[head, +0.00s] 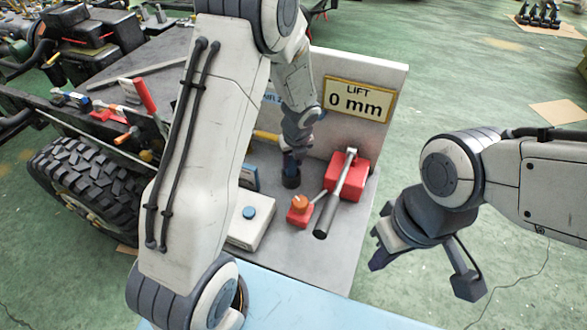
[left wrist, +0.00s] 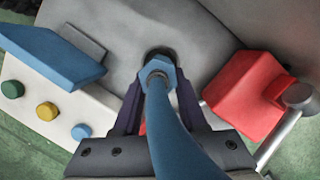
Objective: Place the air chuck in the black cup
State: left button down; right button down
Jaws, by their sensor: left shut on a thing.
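The black cup (head: 291,180) stands on the grey bench panel in the head view. In the left wrist view its dark rim (left wrist: 159,51) shows just beyond the tip of the blue air chuck (left wrist: 175,135). My left gripper (head: 292,160) is over the cup and shut on the air chuck, whose hex end points toward the cup. The arm and fingers hide most of the chuck in the head view. I cannot tell whether its tip is inside the cup. My right gripper (head: 425,262) is open and empty, to the right of the bench.
A pale box with a blue button (head: 249,228) is at left. Behind is a "LIFT 0 mm" sign (head: 353,99).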

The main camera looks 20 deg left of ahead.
aim_at(293, 167)
pick_arm(q)
jog(key=shift+f+b, duration=0.35)
jog(key=shift+f, duration=1.05)
jog(key=shift+f, duration=0.2)
jog(key=shift+c, duration=2.3)
grip_release()
jog(key=shift+r, duration=0.15)
